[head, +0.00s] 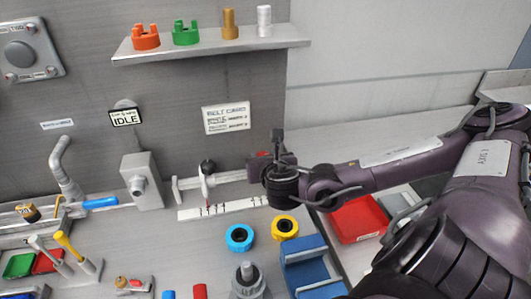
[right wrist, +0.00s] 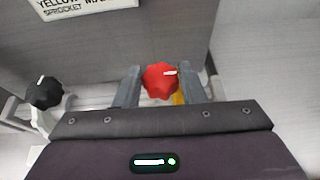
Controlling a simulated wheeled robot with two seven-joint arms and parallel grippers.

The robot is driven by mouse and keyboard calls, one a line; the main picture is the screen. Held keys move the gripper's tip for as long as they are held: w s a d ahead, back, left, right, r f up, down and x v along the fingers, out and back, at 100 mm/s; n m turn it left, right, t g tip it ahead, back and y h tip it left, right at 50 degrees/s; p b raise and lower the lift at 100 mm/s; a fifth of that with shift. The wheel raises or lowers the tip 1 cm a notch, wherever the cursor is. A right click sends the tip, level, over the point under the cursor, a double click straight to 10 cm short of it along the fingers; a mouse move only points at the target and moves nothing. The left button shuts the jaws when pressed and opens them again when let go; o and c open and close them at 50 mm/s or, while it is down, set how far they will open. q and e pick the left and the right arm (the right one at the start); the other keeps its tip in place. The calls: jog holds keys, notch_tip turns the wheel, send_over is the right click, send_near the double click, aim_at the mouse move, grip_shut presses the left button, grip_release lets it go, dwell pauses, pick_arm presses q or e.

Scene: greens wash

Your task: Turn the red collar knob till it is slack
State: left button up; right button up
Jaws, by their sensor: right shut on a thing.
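The red collar knob (right wrist: 160,82) sits between the two fingers of my right gripper (right wrist: 162,88) in the right wrist view. It is lobed, with a white mark pointing to the right. The fingers are shut on it from both sides. In the head view only a small bit of the red knob (head: 263,154) shows, the rest hidden by my right gripper (head: 270,150) at the right end of the rail. My left gripper is in neither view.
A black knob (right wrist: 43,93) stands left of the red one, on a post above a scale strip (head: 222,209). Blue (head: 240,238) and yellow (head: 285,227) rings lie in front, near a blue cradle (head: 308,268). A red tray (head: 357,220) lies under my right arm. A shelf (head: 210,43) hangs above.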

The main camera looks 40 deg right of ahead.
jog(key=shift+r+m+h, duration=0.1)
jog(key=shift+m+h, duration=0.2)
jog(key=shift+h, duration=0.2)
jog(key=o, duration=1)
